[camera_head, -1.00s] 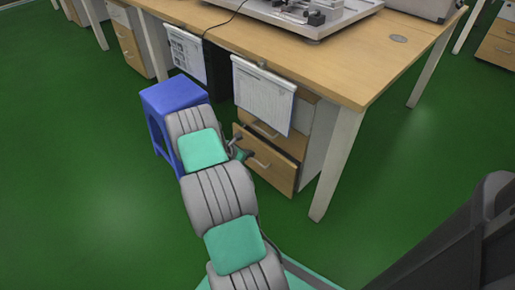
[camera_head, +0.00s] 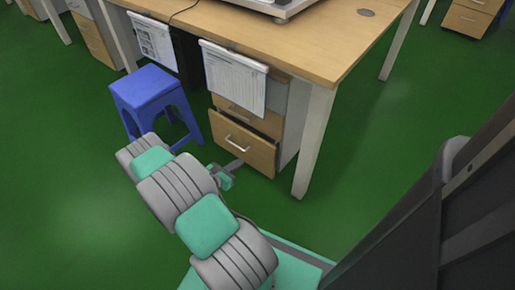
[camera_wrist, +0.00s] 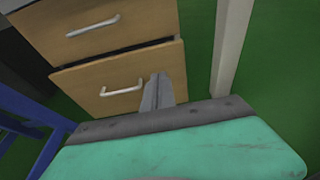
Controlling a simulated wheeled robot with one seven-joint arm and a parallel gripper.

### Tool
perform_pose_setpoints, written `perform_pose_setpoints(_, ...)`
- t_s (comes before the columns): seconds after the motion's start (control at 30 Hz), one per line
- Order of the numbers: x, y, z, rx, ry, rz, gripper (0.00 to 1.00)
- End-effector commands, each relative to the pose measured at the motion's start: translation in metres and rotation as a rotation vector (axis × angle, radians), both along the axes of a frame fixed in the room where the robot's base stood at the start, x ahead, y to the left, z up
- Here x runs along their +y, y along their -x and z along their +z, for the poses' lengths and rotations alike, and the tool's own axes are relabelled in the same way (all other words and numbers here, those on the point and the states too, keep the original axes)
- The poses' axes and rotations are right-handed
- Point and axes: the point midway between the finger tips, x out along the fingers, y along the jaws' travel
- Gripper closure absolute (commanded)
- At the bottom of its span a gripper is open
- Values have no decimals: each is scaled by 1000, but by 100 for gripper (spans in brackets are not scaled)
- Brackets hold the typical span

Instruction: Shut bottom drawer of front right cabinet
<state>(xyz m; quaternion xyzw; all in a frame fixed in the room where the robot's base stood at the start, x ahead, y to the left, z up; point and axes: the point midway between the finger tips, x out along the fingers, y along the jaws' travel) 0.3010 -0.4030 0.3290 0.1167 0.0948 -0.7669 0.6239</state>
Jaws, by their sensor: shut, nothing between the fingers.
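The cabinet (camera_head: 296,115) stands under the desk's right end. Its bottom drawer (camera_head: 258,155) has a wooden front with a silver handle and sticks out, with a dark gap above the front. The bottom drawer also fills the middle left of the wrist view (camera_wrist: 85,97), its handle left of my fingers. In the wrist view, my gripper's fingers (camera_wrist: 158,82) are together and empty, overlapping the right part of the drawer front. I cannot tell whether they touch it.
A blue stool (camera_head: 148,88) stands left of the cabinet, close to my arm. The desk (camera_head: 310,50) has a white leg (camera_head: 314,140) just right of the cabinet. A hanging paper sheet (camera_head: 233,78) covers part of the upper drawers. Green floor is clear in front.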

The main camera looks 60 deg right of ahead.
Motion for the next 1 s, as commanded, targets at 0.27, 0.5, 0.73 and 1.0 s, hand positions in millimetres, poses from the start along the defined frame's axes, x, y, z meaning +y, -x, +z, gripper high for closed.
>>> perform_pose_setpoints(0.27, -42, 11, -18, -3, -1, -9, 100)
perform_pose_setpoints(0.5, -92, 21, -34, -4, 0, -8, 100)
perform_pose_setpoints(0.73, -125, 27, -32, -1, -3, -4, 100)
perform_pose_setpoints(1.0, -131, 28, -30, 0, -3, -2, 100)
